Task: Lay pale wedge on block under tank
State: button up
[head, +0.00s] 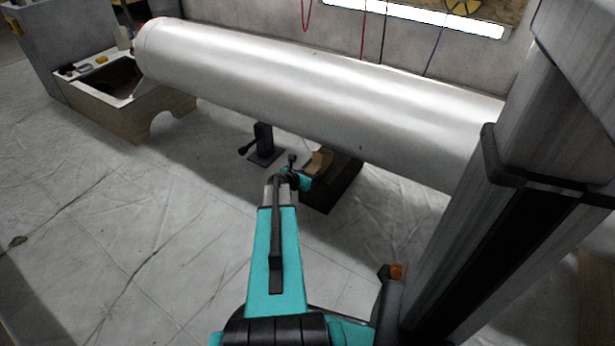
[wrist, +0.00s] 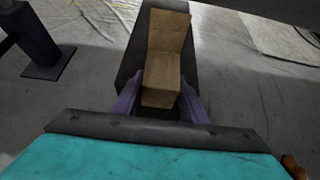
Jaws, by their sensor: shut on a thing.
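The tank (head: 300,85) is a long pale metal cylinder running across the head view. Under it stands a dark block (head: 339,188), which also shows in the wrist view (wrist: 130,68). The pale wedge (wrist: 165,68) is light brown wood with a raised far end, and it shows small in the head view (head: 319,161). My gripper (wrist: 160,106) has its purple fingers on both sides of the wedge's near end and is shut on it. The wedge is over the block's top; I cannot tell whether they touch.
A dark jack-like stand (head: 264,146) with a base plate stands left of the block, also in the wrist view (wrist: 45,45). A wooden cradle (head: 140,112) holds the tank's left end. The sheeted floor (head: 120,220) at left is mostly clear.

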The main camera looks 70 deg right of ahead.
jog(key=shift+s+d+p, duration=0.2)
jog(key=shift+d+p, duration=0.1)
jog(key=shift+d, duration=0.55)
jog(key=o, duration=1.3)
jog(key=shift+c, duration=0.2)
jog(key=shift+a, duration=0.1)
jog(key=p+v, duration=0.4)
jog(key=v, duration=0.9)
jog(key=shift+a+r, duration=0.15)
jog(key=shift+a, duration=0.15)
jog(key=shift+w, duration=0.1)
